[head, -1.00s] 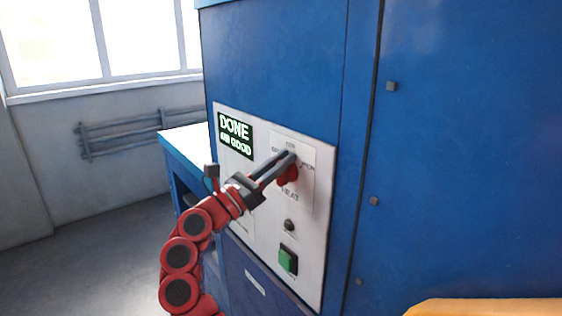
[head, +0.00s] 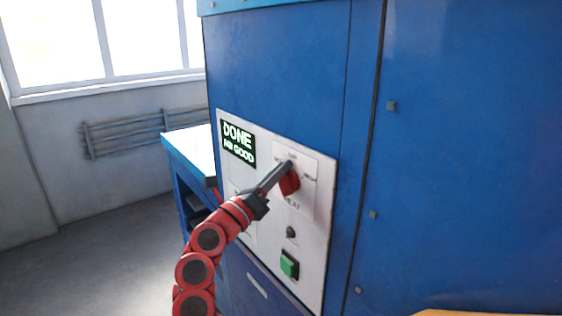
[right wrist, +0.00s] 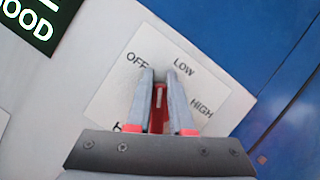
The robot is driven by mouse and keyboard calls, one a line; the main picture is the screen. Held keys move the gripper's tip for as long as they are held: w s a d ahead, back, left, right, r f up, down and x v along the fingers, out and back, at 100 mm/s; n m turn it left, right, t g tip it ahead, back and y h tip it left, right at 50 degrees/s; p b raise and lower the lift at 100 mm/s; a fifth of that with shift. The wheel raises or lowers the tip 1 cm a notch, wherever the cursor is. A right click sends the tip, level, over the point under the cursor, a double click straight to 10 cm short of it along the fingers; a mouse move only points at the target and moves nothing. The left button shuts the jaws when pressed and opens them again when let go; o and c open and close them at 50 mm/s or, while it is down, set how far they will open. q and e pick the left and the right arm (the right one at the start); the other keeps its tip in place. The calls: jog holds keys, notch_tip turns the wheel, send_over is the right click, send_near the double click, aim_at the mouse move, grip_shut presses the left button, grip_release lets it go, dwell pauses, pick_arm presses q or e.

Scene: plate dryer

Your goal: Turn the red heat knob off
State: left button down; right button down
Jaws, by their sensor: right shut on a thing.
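The red heat knob (head: 290,183) is on the white control panel (head: 265,235) of the blue machine. My right gripper (head: 287,166) reaches it from the lower left and is shut on it. In the right wrist view the red knob (right wrist: 159,112) sits between the two grey fingers (right wrist: 162,88). Its pale pointer mark points up, roughly between the OFF label (right wrist: 138,63) and the LOW label (right wrist: 184,65). The HIGH label (right wrist: 202,110) is to the right. The fingers hide part of the knob. My left gripper is not in view.
A dark button (head: 291,231) and a green button (head: 289,265) are below the knob. A blue table (head: 190,150) stands behind my right arm. Open floor lies to the left.

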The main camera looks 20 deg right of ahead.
jog(key=n+p, duration=0.1)
jog(key=n+y+p, duration=0.1)
jog(key=n+p, duration=0.1)
jog(key=n+t+y+p, duration=0.1)
jog(key=n, duration=0.1)
jog(key=shift+w+a+p, duration=0.1)
jog(key=shift+w+p, duration=0.25)
jog(key=shift+w+f+n+y+p, duration=0.15)
jog(key=shift+f+n+y+p, duration=0.35)
jog(key=shift+n+p, duration=0.6)
jog(key=shift+a, duration=0.1)
jog(key=c, duration=0.8)
grip_release()
jog(key=shift+f, duration=0.1)
